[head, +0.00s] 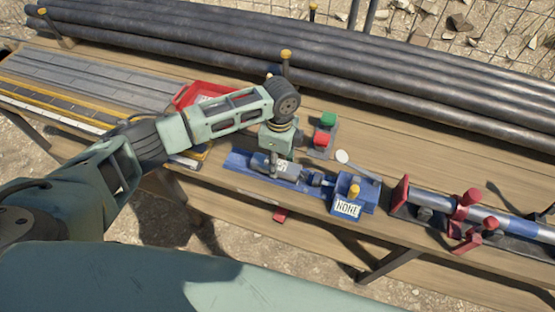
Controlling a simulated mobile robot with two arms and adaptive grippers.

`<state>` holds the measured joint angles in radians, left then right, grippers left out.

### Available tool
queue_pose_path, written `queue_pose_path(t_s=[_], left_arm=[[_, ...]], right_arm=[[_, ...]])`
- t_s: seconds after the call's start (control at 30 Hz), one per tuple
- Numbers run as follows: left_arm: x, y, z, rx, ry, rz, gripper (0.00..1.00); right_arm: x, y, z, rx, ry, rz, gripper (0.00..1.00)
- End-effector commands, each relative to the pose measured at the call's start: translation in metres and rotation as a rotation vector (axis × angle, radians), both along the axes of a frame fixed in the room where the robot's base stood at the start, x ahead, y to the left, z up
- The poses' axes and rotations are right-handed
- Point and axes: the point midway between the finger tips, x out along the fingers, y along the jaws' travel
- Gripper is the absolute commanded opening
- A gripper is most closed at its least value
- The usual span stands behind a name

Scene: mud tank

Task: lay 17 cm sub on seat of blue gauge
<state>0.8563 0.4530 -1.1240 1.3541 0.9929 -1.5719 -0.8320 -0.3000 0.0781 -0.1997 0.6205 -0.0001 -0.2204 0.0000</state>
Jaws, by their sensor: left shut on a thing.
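A short grey cylinder (262,165), which looks like the sub, lies lengthwise along the seat of the blue gauge (368,193). Part of a white label shows on it. My left gripper (277,153) points down from above and is shut on the sub; its fingers are small and partly hidden. I cannot tell whether the sub touches the seat or hangs just above it. The gauge has a blue box at its right end with a yellow knob and a white plate (346,208) reading NONE. My right gripper is not in view.
A red-clamped pipe stand (465,213) is at the right. A red tray (187,97) sits behind my left arm. Long dark pipes (400,85) line the back.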

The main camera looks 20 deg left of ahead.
Motion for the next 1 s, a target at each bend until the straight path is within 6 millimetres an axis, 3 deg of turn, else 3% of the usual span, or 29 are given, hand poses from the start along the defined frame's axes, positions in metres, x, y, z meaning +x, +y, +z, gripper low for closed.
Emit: queue_pose_path(t_s=[0.27,0.3,0.53,0.77,0.9,1.0], left_arm=[[0.0007,-0.0004,-0.0002,-0.001,-0.002,-0.001,0.00],[0.0006,-0.0004,-0.0001,-0.001,-0.002,-0.001,0.43],[0.0004,-0.0004,-0.0004,-0.001,-0.001,-0.001,0.63],[0.0001,-0.0002,-0.0008,0.000,-0.001,-0.001,0.63],[-0.0003,0.0000,-0.0016,0.000,0.000,0.000,0.75],[-0.0002,0.0000,-0.0014,0.000,0.000,0.000,0.76]], right_arm=[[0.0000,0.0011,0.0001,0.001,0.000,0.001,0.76],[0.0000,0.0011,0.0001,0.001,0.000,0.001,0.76],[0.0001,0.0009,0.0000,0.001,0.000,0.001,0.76],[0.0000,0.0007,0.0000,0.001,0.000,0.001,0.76],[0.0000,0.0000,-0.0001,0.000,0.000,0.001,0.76],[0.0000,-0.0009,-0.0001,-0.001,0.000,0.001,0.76]])
